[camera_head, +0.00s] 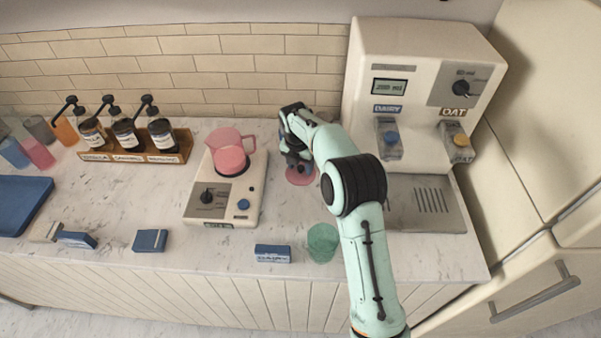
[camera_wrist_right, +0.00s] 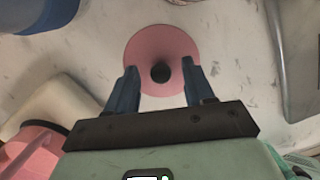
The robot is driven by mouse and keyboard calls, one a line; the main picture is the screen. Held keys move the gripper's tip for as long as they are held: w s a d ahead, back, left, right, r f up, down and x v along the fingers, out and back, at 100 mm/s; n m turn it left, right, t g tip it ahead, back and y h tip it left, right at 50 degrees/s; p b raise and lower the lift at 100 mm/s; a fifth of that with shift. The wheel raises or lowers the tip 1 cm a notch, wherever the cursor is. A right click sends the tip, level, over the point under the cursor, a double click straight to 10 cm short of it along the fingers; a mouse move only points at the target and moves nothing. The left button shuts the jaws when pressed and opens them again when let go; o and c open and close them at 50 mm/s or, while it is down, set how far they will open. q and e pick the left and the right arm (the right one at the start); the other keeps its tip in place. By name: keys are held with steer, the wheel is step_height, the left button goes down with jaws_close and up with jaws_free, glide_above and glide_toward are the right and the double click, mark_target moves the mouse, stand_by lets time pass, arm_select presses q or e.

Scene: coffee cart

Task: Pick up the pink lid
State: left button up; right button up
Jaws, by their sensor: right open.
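The pink lid (camera_head: 300,177) is a flat disc on the marble counter, between the white scale and the drinks machine. In the right wrist view the lid (camera_wrist_right: 162,52) shows whole, with a dark round knob at its centre. My right gripper (camera_head: 296,160) is over the lid, and the arm hides part of it in the head view. In the right wrist view the two blue fingers of my right gripper (camera_wrist_right: 158,80) are apart, one on each side of the knob, with nothing held. My left gripper is not in view.
A pink pitcher (camera_head: 229,155) stands on the white scale (camera_head: 248,196), left of the lid. The drinks machine (camera_head: 415,60) is to the right. A green cup (camera_head: 322,243) and a blue-and-white box (camera_head: 273,253) are near the front edge. A rack of bottles (camera_head: 175,157) stands at left.

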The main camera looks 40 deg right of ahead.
jaws_close()
steer(key=shift+r, duration=0.15)
